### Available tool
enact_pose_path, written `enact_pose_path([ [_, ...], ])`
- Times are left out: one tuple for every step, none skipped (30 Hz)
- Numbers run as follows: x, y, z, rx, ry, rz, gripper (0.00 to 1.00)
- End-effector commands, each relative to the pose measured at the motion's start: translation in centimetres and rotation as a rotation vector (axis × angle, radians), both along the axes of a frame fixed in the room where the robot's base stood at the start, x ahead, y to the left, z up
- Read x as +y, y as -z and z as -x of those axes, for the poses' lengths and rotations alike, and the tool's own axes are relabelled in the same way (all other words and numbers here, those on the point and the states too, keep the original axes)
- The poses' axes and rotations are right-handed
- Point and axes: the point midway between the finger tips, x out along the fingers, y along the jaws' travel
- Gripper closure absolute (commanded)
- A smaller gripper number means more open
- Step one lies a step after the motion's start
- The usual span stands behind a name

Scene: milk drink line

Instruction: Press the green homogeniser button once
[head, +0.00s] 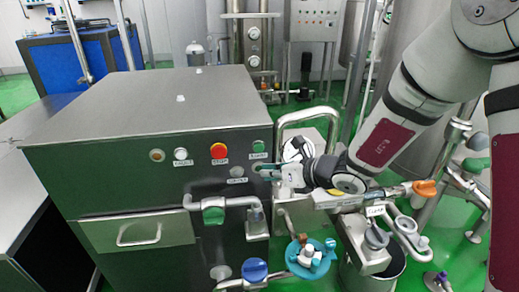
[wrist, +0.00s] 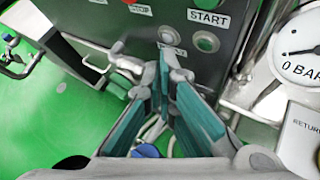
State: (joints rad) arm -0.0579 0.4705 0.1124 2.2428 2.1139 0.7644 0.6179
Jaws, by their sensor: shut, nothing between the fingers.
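The green homogeniser button (head: 258,146) is at the upper right of the grey machine's front panel, above a START label. My gripper (head: 262,171) is shut and empty, with teal fingers pointing at the panel. It is below and slightly right of the button in the head view. In the wrist view my gripper (wrist: 166,62) has its tips below and left of the START label. I cannot tell whether the tips touch the panel.
A red STOP button (head: 218,151) and a white button (head: 180,154) sit left of the green one. A second round green fitting (wrist: 207,42) is below the START label. A pipe with a green-handled valve (head: 213,215) projects below. A pressure gauge (wrist: 301,57) stands right.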

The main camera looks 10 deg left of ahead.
Motion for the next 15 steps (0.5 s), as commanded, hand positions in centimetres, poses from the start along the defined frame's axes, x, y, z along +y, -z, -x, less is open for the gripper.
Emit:
enact_pose_path([
  [0.2, 0.0, -0.7, -0.002, -0.002, 0.0, 1.0],
  [0.4, 0.0, -1.1, -0.001, 0.0, 0.001, 1.0],
  [0.5, 0.0, -1.7, -0.002, -0.001, 0.0, 1.0],
  [0.6, 0.1, -2.0, 0.0, -0.001, 0.0, 1.0],
  [0.7, 0.1, -2.4, -0.001, -0.001, -0.001, 1.0],
  [0.9, 0.1, -2.9, 0.0, -0.001, 0.0, 1.0],
  [1.0, 0.0, -3.3, -0.001, -0.002, 0.001, 1.0],
  [1.1, 0.0, -3.7, -0.001, -0.001, 0.001, 1.0],
  [1.2, 0.0, -4.1, -0.001, 0.0, 0.001, 1.0],
  [1.3, 0.1, -4.4, -0.001, -0.001, 0.001, 1.0],
  [1.4, 0.1, -4.7, -0.001, -0.002, 0.001, 1.0],
  [1.5, 0.1, -5.1, 0.0, -0.001, 0.0, 1.0],
  [1.5, 0.1, -5.3, 0.0, -0.001, 0.0, 1.0],
  [1.6, 0.1, -5.5, -0.001, 0.0, 0.001, 1.0],
  [1.7, 0.1, -5.8, -0.001, 0.0, 0.001, 1.0],
])
